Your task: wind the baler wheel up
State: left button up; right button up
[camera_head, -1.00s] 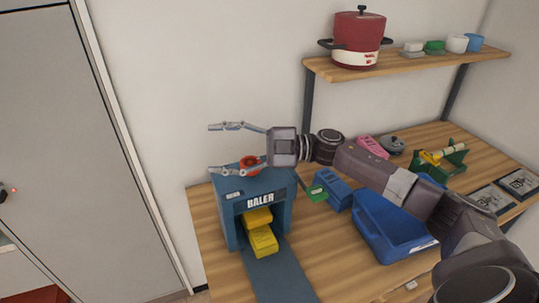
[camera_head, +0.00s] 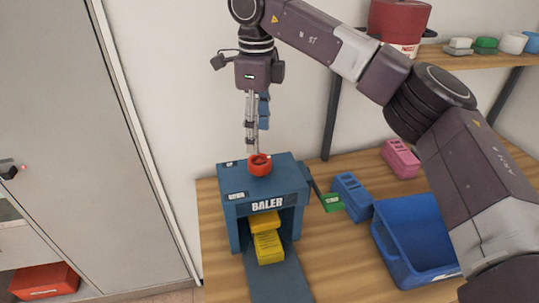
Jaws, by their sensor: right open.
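The blue baler (camera_head: 235,200) stands on the wooden table, with its name on the front and a dark-blue ramp running forward. The small red wheel (camera_head: 260,165) sits on top of it. Yellow blocks (camera_head: 268,246) lie in the opening and on the ramp. My right gripper (camera_head: 254,150) points down from above, its fingers seen nearly edge-on. It is open, and its fingertips are close to the wheel's top left side. I cannot tell whether they touch the wheel. My left gripper is not in view.
A lever with a green end (camera_head: 332,202) sticks out at the baler's right side. Beside it are a blue block (camera_head: 352,198), a blue bin (camera_head: 400,268) and a pink block (camera_head: 400,160). A shelf (camera_head: 450,60) holds a red pot (camera_head: 398,22). A grey cabinet (camera_head: 75,120) stands left.

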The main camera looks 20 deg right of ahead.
aim_at(259, 160)
notch_tip(259, 160, down, 7)
jog(key=shift+r+p, duration=0.15)
jog(key=shift+p, duration=1.1)
jog(key=shift+f, duration=0.5)
jog(key=shift+c, duration=0.2)
jog(key=c, duration=1.1)
